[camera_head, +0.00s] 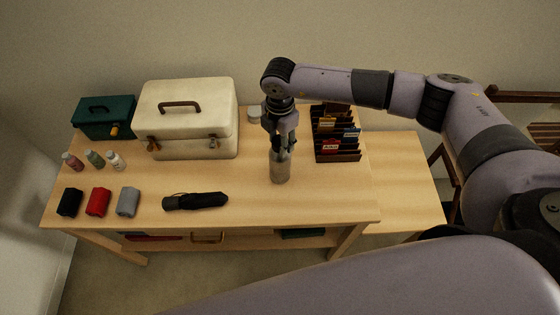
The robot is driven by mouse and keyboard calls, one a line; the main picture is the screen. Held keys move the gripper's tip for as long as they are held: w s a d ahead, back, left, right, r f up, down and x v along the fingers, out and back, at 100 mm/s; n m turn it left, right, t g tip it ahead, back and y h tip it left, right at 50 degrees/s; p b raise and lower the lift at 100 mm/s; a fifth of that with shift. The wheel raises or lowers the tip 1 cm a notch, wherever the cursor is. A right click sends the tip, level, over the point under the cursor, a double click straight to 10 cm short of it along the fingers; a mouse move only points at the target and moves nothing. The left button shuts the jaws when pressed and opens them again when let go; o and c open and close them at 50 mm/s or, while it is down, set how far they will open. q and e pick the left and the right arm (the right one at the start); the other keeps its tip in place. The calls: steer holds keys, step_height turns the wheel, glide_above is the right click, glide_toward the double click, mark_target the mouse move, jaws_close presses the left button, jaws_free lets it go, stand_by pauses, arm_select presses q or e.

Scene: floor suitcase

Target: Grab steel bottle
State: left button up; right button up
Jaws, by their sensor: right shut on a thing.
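The steel bottle (280,170) is a grey metallic cylinder. It stands upright on the wooden table, right of the middle. My right gripper (281,148) points straight down over it and is shut on its upper part. The fingers hide the top of the bottle. Whether its base touches the table or sits just above it, I cannot tell. My left gripper does not show.
A white case (190,135) stands left of the bottle, with a green box (104,122) beyond it. A dark card rack (336,150) stands close on the right.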

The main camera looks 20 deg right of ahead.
jaws_close()
steer(key=shift+r, duration=0.1)
stand_by(0.5)
